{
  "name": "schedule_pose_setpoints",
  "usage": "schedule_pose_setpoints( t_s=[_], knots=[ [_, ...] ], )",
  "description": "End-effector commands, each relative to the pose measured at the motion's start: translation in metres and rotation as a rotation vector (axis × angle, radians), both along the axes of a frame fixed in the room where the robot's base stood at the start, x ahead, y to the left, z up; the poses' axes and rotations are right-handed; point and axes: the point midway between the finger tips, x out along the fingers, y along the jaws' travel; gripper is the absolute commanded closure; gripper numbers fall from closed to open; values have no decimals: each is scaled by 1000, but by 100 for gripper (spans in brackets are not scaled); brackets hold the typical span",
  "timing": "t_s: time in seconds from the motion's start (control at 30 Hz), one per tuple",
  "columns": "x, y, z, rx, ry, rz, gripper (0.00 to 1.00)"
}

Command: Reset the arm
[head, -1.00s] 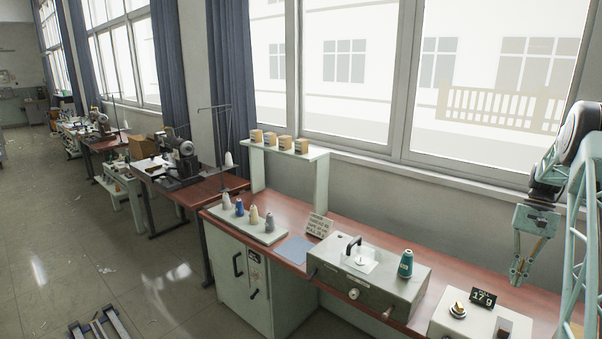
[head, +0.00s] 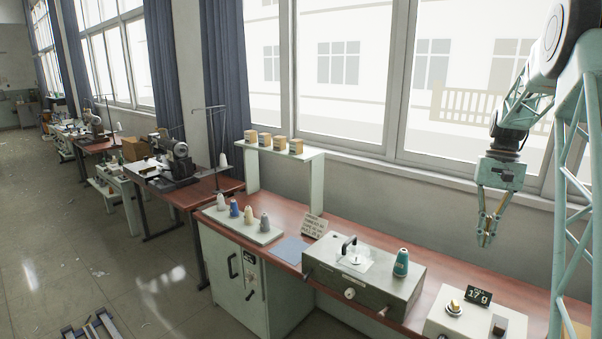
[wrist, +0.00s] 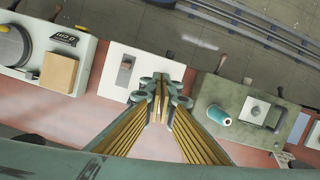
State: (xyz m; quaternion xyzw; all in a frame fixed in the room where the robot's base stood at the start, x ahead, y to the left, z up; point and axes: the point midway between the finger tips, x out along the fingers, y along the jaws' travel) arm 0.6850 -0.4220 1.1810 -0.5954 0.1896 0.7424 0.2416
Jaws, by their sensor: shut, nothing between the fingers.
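My gripper (head: 487,238) hangs at the right of the head view, pointing down above the red-brown bench (head: 460,262). Its fingers are shut and empty, clear of the bench top. In the wrist view my gripper (wrist: 160,88) comes up from the bottom, its yellow-lined fingers meeting at the tips. Beneath the fingertips there is a white box (wrist: 146,62) with a small slot plate.
A grey-green machine (head: 362,280) with a handled lid bears a teal thread cone (head: 401,263). A weighing box (head: 470,325) with a dark display (head: 478,295) stands to its right. Thread cones stand on a pale board (head: 262,236). A shelf (head: 283,153) holds small boxes.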

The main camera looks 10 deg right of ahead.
Motion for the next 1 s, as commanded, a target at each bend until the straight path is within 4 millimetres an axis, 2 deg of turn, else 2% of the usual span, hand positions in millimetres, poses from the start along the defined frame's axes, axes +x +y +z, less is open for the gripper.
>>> schedule_pose_setpoints(
  t_s=[0.43, 1.0],
  knots=[
    [-18, 72, 58, -37, -58, 76, 100],
    [-59, 160, 115, -77, -134, 171, 100]
  ],
)
